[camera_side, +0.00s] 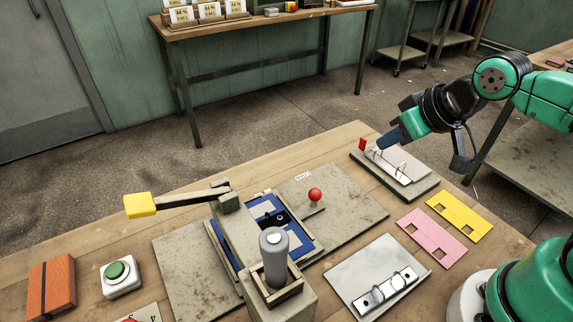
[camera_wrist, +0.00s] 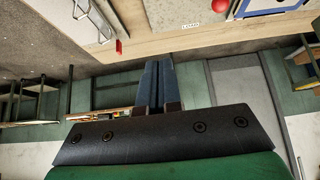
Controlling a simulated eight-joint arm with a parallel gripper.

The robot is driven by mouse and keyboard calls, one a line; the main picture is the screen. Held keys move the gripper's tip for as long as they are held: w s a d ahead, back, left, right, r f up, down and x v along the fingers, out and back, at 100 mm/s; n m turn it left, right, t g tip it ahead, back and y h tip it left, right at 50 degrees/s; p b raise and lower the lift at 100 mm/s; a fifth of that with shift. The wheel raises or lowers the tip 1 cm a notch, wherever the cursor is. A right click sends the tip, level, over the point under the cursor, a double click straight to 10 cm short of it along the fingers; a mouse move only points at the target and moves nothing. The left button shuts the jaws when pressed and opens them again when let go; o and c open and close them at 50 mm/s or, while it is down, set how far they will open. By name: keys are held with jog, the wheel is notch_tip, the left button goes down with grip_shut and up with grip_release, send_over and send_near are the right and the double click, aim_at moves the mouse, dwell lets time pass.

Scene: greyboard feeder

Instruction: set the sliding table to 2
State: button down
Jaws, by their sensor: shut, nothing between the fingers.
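A blue table (camera_side: 268,218) sits in the grey machine in the middle of the bench, partly hidden by the machine's arm and post. I take it to be the sliding table; no setting can be read on it. A red ball knob (camera_side: 315,194) stands on the grey plate behind it, near a small label. In the wrist view the red knob (camera_wrist: 220,5) is at the top edge, near a LOAD label. My gripper (camera_side: 385,143) is shut and empty, above the far right bench corner, well away from the knob. Its fingers (camera_wrist: 158,85) are together in the wrist view.
A plate with wires and a red tab (camera_side: 362,144) lies close under my gripper. Pink (camera_side: 432,238) and yellow (camera_side: 460,217) cards lie at right. A lever with a yellow handle (camera_side: 138,205) sticks out left. A numbered card (camera_side: 145,313) is cut off below.

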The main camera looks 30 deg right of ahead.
jog(key=c, duration=1)
grip_release()
jog(key=shift+a, duration=0.1)
jog(key=o, duration=0.4)
jog(key=shift+w+a+g, duration=0.25)
jog(key=shift+w+g, duration=0.05)
jog(key=shift+g, duration=0.1)
jog(key=m+g+y, duration=0.2)
jog(key=g, duration=0.4)
send_over(316, 190)
jog(key=d, duration=0.1)
notch_tip(316, 190, down, 5)
jog(key=shift+s+d+r, duration=0.15)
jog(key=shift+a+f, duration=0.2)
jog(key=shift+f, duration=0.7)
jog(key=shift+a+f, duration=0.15)
jog(key=shift+f, duration=0.75)
jog(key=shift+a+f, duration=0.2)
jog(key=shift+f, duration=0.7)
grip_shut()
